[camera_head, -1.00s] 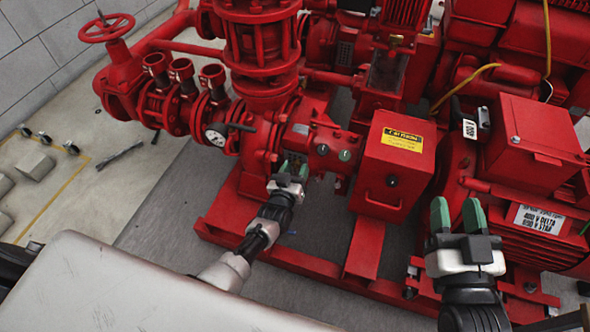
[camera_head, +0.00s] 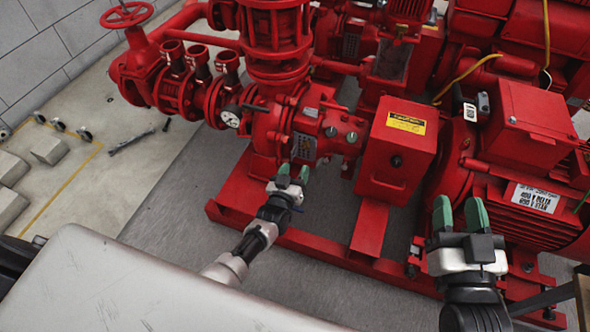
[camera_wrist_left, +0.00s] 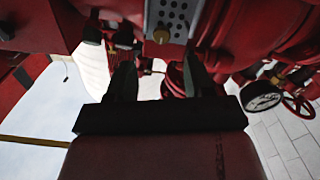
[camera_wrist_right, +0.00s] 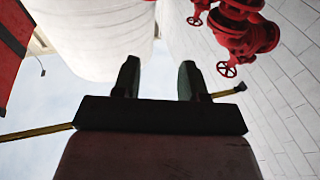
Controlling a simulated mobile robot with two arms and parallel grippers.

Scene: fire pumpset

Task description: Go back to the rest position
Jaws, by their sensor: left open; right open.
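My left gripper (camera_head: 294,172) is open and empty in the head view, in front of the red pump body (camera_head: 290,135), with its green fingertips pointing away from me. The left wrist view shows its two fingers (camera_wrist_left: 158,82) apart with nothing between them and red pump parts beyond. My right gripper (camera_head: 459,212) is open and empty, in front of the red motor (camera_head: 520,205) at the right. In the right wrist view its fingers (camera_wrist_right: 158,80) are apart with nothing between them.
A red box with a yellow label (camera_head: 395,150) stands between the grippers. A red handwheel (camera_head: 125,15) and valves are at the upper left. The pumpset rests on a red base frame (camera_head: 320,250). Grey floor (camera_head: 175,215) and pale blocks (camera_head: 48,150) lie at the left.

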